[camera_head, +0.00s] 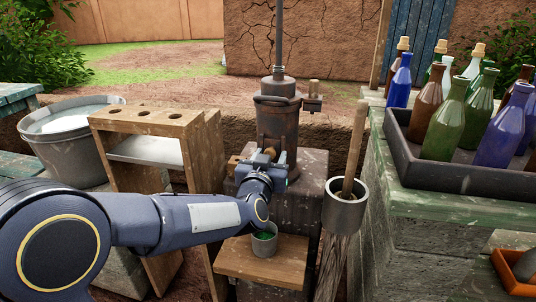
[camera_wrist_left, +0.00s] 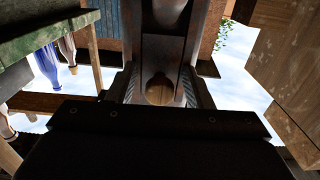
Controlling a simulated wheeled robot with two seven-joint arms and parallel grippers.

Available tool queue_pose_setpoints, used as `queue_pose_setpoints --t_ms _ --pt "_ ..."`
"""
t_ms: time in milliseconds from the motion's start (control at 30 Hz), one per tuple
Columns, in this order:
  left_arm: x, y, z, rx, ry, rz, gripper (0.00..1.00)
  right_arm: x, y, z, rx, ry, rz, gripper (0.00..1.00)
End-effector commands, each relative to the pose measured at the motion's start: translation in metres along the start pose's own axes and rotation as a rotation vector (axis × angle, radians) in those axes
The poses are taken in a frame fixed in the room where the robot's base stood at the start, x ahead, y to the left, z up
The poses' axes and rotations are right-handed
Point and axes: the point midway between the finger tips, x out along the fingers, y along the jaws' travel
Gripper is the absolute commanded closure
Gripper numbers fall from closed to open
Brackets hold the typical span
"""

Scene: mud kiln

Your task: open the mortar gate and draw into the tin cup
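A dark, rusty mortar tank (camera_head: 278,125) stands on a stone block in the middle of the head view. A small wooden piece (camera_head: 236,162) shows at its lower front, just left of my left gripper. My left gripper (camera_head: 262,165) is at the lower front of the tank, partly covering it. In the left wrist view, its two fingers (camera_wrist_left: 160,90) stand apart, with a round wooden end (camera_wrist_left: 160,91) between them and no clear contact. A grey tin cup (camera_head: 264,242), greenish inside, stands upright below the gripper on a small wooden stand. My right gripper is out of view.
A wooden rack (camera_head: 150,120) with round holes and a grey tub (camera_head: 68,135) stand left. A grey cylinder holding a wooden handle (camera_head: 345,205) stands right of the stand (camera_head: 268,264). A bottle tray (camera_head: 440,175) sits on the right-hand bench.

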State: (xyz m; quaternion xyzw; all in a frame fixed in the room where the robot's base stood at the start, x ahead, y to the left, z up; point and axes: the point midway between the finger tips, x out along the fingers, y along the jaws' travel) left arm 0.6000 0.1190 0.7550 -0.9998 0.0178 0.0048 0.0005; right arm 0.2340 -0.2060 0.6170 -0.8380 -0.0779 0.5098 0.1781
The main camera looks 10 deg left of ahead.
Motion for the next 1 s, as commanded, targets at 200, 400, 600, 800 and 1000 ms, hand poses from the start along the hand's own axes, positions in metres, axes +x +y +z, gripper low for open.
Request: queue_pose_setpoints --t_ms 200,400,600,800,1000 --pt "0.000 0.000 -0.003 -0.001 0.006 -0.001 0.54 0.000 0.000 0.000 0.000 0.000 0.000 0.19" --pt "-0.020 0.000 -0.005 -0.002 0.005 0.000 0.54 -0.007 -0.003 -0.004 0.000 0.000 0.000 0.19" --pt "-0.055 0.000 -0.004 -0.002 0.004 0.002 0.54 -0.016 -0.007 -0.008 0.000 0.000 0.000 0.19" --pt "-0.075 0.000 -0.003 -0.001 0.004 0.000 0.54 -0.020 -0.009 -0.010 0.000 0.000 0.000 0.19" --pt "-0.078 0.000 -0.001 -0.001 0.004 0.000 0.54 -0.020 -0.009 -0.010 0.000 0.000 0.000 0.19"
